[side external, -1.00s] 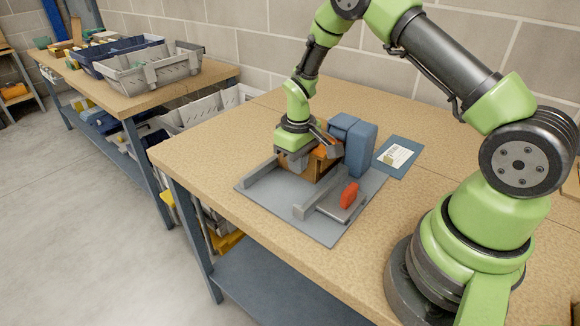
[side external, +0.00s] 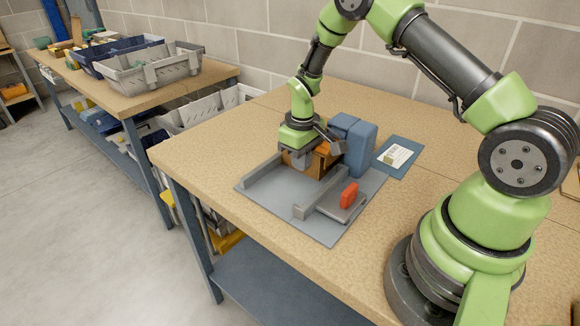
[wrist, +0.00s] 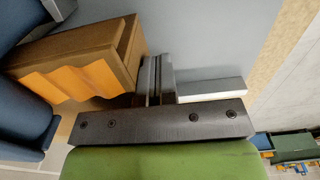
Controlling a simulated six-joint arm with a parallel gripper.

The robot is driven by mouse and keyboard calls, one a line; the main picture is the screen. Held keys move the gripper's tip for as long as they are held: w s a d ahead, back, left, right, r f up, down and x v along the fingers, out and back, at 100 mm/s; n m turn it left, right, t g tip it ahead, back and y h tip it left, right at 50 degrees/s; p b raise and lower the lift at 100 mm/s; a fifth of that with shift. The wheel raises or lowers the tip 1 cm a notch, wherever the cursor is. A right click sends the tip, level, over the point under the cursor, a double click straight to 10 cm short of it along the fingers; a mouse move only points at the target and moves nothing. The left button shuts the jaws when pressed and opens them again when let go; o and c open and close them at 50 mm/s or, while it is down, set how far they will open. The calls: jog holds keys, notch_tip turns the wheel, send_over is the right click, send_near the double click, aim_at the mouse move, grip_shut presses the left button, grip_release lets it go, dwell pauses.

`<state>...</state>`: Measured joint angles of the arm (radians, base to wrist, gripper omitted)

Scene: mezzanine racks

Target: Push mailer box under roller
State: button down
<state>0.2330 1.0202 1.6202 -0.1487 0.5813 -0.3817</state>
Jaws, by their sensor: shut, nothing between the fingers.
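The brown mailer box (side external: 324,165) stands on the grey fixture plate (side external: 335,232), with an orange wavy-edged part on top. In the wrist view the box (wrist: 122,48) fills the upper left. A blue two-part unit (side external: 361,150), seemingly the roller station, stands right behind the box; its roller is not clearly visible. My gripper (side external: 299,164) is shut and empty, low at the box's left end. In the wrist view its dark fingers (wrist: 157,72) are close beside the box's end face; I cannot tell whether they touch.
A grey rail (side external: 261,171) runs along the plate's left side. A grey block with a red piece (side external: 349,195) is at its front right. A blue card with a white label (side external: 397,156) lies right of the unit. Grey and blue bins (side external: 150,72) stand on another bench.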

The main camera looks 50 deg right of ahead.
jog(key=shift+d, duration=0.1)
jog(key=shift+d, duration=0.5)
jog(key=shift+d, duration=0.1)
dwell(0.3)
jog(key=shift+d, duration=0.5)
jog(key=shift+d, duration=0.3)
dwell(0.6)
jog(key=shift+a, duration=0.15)
jog(key=shift+a, duration=0.2)
dwell(0.3)
jog(key=shift+r, duration=4.55)
